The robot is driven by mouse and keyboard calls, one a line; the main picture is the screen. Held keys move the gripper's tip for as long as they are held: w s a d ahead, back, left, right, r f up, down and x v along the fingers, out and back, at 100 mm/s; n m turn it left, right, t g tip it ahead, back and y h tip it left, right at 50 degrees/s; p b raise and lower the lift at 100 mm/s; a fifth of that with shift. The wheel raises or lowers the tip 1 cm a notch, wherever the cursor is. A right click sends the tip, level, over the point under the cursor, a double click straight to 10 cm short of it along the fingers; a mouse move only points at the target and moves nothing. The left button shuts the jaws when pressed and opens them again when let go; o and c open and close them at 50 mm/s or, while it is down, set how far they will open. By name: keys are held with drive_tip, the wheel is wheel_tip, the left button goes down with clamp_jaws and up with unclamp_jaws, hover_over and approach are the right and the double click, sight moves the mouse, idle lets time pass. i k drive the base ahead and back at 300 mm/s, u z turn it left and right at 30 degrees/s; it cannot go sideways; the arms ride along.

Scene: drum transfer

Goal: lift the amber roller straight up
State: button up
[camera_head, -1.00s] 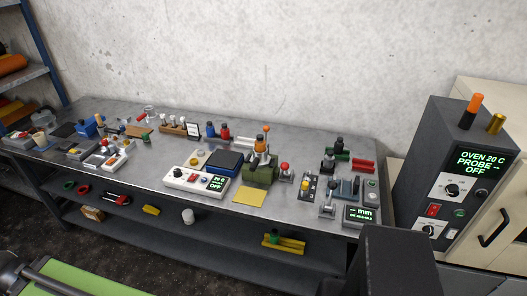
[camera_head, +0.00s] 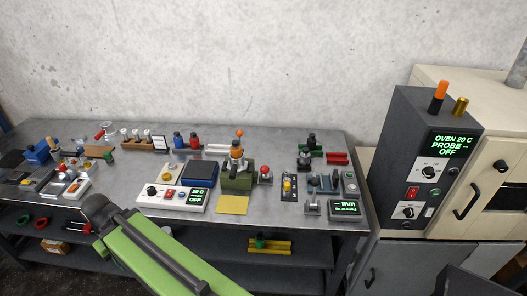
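I cannot tell for sure which thing is the amber roller. An upright orange cylinder (camera_head: 438,96) stands on top of the dark oven, beside a brass cylinder (camera_head: 460,106). A smaller orange part (camera_head: 236,152) sits on the green fixture (camera_head: 237,178) on the bench. My green arm link (camera_head: 165,255) reaches up from the bottom edge, with a dark rounded joint at its upper end, in front of the bench. My gripper is not in view, so its state and its hold on anything are hidden.
The dark oven (camera_head: 405,150) stands at the right beside beige cabinets (camera_head: 500,165). A yellow-green item (camera_head: 255,246) lies on the lower shelf.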

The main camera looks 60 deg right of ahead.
sight(236, 149)
drive_tip(key=z, duration=0.25)
drive_tip(key=i, duration=1)
drive_tip(key=u, duration=0.05)
